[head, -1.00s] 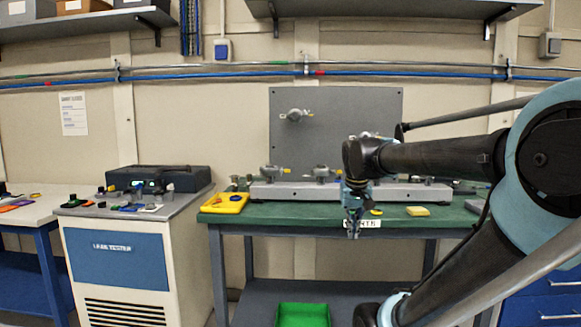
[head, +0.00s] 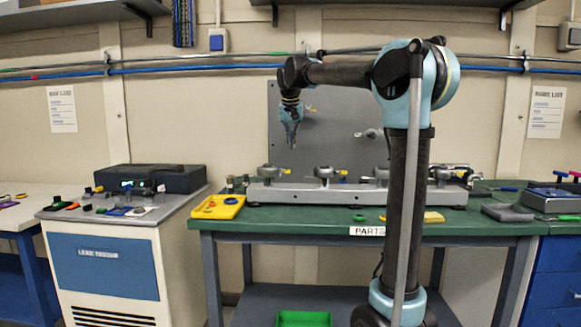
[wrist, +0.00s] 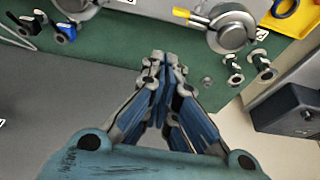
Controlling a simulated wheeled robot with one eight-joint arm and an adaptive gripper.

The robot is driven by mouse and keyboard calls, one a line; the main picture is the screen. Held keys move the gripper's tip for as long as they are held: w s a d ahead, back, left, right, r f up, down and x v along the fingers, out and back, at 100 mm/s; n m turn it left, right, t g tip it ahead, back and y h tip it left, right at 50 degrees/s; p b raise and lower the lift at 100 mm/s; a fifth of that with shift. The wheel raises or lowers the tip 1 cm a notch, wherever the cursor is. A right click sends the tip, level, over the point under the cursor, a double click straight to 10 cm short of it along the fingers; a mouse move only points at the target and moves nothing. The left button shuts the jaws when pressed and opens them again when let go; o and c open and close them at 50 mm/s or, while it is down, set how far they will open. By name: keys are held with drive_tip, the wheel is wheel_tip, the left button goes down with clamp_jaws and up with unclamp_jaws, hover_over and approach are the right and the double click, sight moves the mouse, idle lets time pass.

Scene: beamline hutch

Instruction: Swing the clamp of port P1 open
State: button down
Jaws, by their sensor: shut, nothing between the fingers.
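My gripper (head: 291,144) points down with its fingers together and empty, in front of the grey upright panel and above the bench. In the wrist view its closed fingertips (wrist: 163,57) are apart from any port. A grey manifold (head: 300,194) along the bench carries several round clamped ports. The leftmost clamped port (head: 271,171) appears in the wrist view as a round metal clamp (wrist: 231,27) with a yellow-tipped handle (wrist: 190,17). Another clamped port (head: 325,172) stands to its right. The port labels are too small to read, so I cannot tell which is P1.
A yellow tray (head: 218,207) lies left of the manifold, with small metal fittings nearby. A fitting sticks out of the grey panel (head: 335,150). The leak tester (head: 105,265) stands left of the green bench (head: 285,219). A yellow block (head: 433,217) lies towards the right.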

drive_tip(key=x, duration=0.3)
drive_tip(key=s+x, duration=0.1)
drive_tip(key=x, duration=0.2)
drive_tip(key=a+x, duration=0.1)
drive_tip(key=x, duration=0.2)
drive_tip(key=shift+s+f, duration=0.2)
drive_tip(key=shift+f, duration=0.1)
drive_tip(key=shift+s, duration=0.65)
drive_tip(key=shift+d, duration=0.1)
